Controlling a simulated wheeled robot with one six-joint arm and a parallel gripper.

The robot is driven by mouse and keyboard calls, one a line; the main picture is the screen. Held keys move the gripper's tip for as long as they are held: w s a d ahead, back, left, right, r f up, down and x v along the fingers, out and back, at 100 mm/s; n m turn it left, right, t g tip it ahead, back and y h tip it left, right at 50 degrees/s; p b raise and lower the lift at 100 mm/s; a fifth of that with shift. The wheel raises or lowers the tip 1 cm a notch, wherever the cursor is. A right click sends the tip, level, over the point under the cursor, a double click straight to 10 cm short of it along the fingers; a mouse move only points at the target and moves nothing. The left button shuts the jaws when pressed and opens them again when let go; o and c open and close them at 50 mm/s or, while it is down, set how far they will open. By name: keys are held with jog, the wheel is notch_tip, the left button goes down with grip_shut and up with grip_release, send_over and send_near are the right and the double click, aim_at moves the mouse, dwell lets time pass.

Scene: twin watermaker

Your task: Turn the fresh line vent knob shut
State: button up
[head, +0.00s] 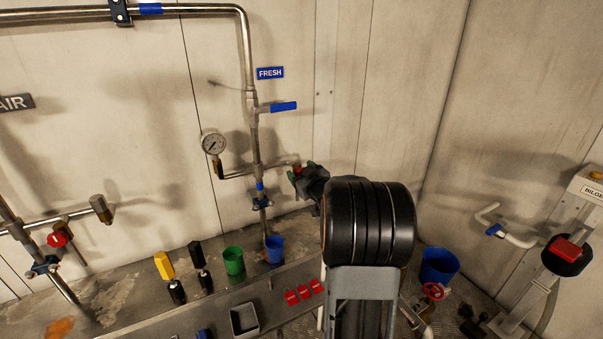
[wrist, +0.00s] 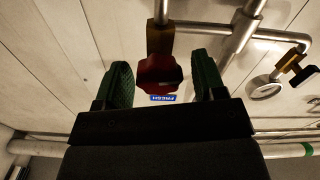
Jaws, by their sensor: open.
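The fresh line vent knob is the red knob (wrist: 158,76) on a brass fitting at the end of a short side pipe. In the wrist view it shows between my two green finger pads, with a gap on each side. My gripper (wrist: 163,82) is open around or just short of it; the exact depth is hard to tell. In the head view my gripper (head: 299,172) is at the right end of the side pipe, and only a little of the red knob (head: 297,164) shows.
A blue FRESH sign (head: 270,73) and a blue lever (head: 284,106) are above the side pipe. A pressure gauge (head: 213,143) sits to its left. Below, the bench (head: 130,312) holds a green cup (head: 234,260), a blue cup (head: 274,249) and other small items.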

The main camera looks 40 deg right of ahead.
jog(key=c, duration=0.9)
jog(key=m+p, duration=0.1)
jog(key=m, duration=0.1)
jog(key=shift+r+m, duration=0.1)
jog(key=shift+m, duration=0.3)
jog(key=shift+d+m+p, duration=0.15)
jog(key=shift+m+p, duration=0.7)
jog(key=shift+m, duration=0.55)
